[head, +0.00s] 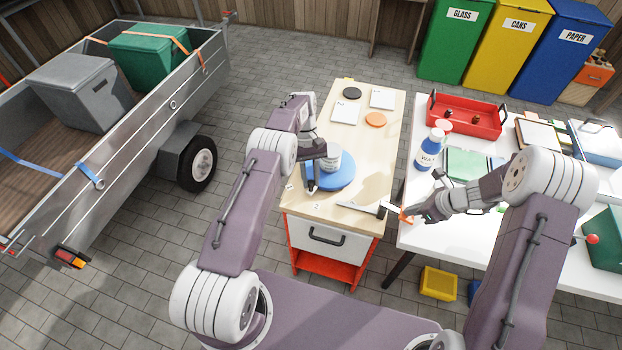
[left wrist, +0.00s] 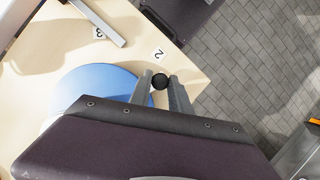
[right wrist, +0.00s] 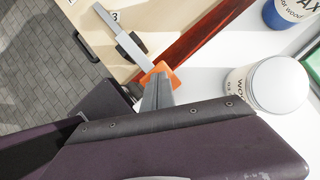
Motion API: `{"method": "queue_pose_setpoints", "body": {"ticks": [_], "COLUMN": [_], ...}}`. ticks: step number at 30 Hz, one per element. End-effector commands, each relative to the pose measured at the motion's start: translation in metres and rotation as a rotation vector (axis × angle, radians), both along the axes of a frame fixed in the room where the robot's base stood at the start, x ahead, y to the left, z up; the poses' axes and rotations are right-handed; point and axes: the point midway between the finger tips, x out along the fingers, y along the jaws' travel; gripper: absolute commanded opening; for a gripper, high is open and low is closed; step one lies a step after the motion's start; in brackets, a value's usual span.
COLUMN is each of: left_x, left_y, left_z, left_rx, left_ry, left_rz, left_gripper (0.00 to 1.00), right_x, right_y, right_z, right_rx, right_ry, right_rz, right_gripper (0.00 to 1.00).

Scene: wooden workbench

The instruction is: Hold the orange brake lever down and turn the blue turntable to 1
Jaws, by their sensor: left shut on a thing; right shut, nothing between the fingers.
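The blue turntable (head: 338,178) lies on the wooden workbench; part of it (left wrist: 98,82) shows in the left wrist view, the rest hidden by my gripper. My left gripper (head: 312,188) is shut on a black knob (left wrist: 160,81) at the turntable's edge, beside the number 2 tag (left wrist: 160,54). The brake lever is a grey bar (right wrist: 122,38) with an orange end (right wrist: 163,72), at the bench's right front edge. My right gripper (right wrist: 157,82) is shut and empty, its fingertips at the orange end. I cannot tell how far down the lever is. The number 3 tag (right wrist: 114,16) lies near the bar.
A pale round container (head: 332,157) is at the turntable. Black and orange discs (head: 375,119) and white cards lie at the bench's back. A white table on the right holds a blue-white bottle (head: 429,150), a jar (right wrist: 270,84) and a red tray (head: 466,118). A trailer stands left.

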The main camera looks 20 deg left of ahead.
Motion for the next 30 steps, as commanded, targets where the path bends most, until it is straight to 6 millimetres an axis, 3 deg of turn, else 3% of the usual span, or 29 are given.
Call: {"method": "queue_pose_setpoints", "body": {"ticks": [5, 6, 8, 19, 30], "left_x": [0.001, 0.001, 0.001, 0.001, 0.001], "left_y": [0.000, 0.000, 0.000, 0.000, 0.000], "left_z": [0.001, 0.001, 0.001, 0.008, 0.086], "left_rx": [0.001, 0.001, 0.001, 0.001, 0.000], "left_ry": [-0.004, -0.004, -0.003, -0.003, -0.004], "left_rz": [0.002, 0.002, 0.001, 0.000, 0.001], "left_gripper": [0.00, 0.31, 0.44, 0.44, 0.44], "right_x": [0.000, 0.000, 0.000, 0.000, 0.000], "right_y": [0.000, 0.000, 0.000, 0.000, 0.000], "right_z": [0.000, 0.000, 0.000, 0.000, 0.000], "right_rx": [0.000, 0.000, 0.000, 0.000, 0.000], "right_ry": [0.001, 0.001, 0.001, 0.000, 0.000], "right_rz": [0.000, 0.000, 0.000, 0.000, 0.000], "right_gripper": [0.00, 0.00, 0.00, 0.00, 0.00]}}
